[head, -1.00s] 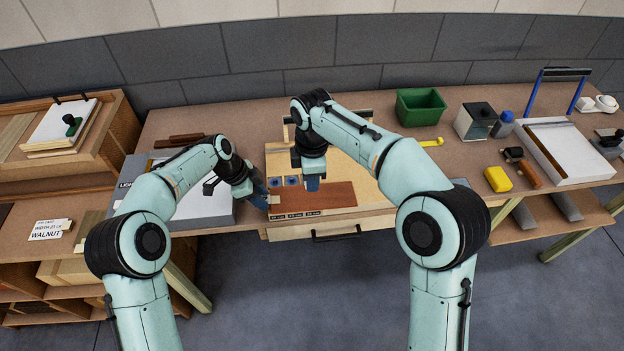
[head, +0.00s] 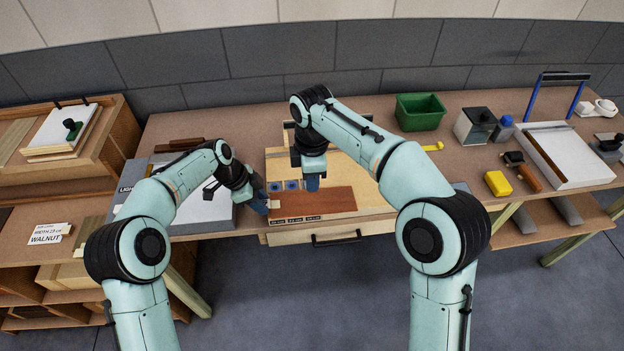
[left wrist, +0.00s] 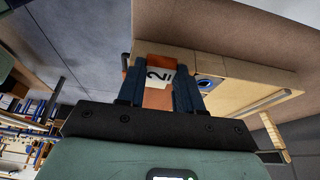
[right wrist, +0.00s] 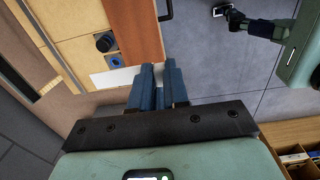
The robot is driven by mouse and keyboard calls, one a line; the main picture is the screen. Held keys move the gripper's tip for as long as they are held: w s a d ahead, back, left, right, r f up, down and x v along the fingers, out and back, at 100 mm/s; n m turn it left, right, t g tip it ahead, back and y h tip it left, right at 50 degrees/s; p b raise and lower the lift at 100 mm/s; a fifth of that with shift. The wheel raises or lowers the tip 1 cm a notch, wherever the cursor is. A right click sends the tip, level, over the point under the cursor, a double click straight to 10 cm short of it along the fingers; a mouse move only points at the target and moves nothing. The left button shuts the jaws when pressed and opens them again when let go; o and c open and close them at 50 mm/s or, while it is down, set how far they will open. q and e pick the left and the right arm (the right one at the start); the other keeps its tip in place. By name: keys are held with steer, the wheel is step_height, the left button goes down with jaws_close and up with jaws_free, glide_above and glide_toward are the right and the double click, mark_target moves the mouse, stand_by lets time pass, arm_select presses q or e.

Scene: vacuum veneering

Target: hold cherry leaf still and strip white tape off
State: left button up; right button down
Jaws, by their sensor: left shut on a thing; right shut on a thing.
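The cherry leaf (head: 338,199), a reddish-brown sheet, lies flat on the pale wooden board. In the right wrist view the leaf (right wrist: 146,28) runs up from the blue fingertips. In the left wrist view a white piece with a dark "2" (left wrist: 160,76) shows between the fingers. How much tape still touches the leaf is unclear.
The pale board (head: 345,170) has a drawer handle (head: 336,238) at its front and blue rings (head: 292,185) behind the leaf. A light table (head: 215,212) lies to the left. A green bin (head: 420,112) and a yellow block (head: 498,183) stand to the right.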

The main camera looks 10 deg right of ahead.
steer(key=shift+r, duration=3.1)
arm_select(q)
steer(key=o, duration=1.2)
steer(key=shift+c, duration=0.2)
steer(key=v, duration=1.2)
steer(key=shift+s, duration=0.1)
arm_select(e)
steer(key=shift+s+f, duration=0.1)
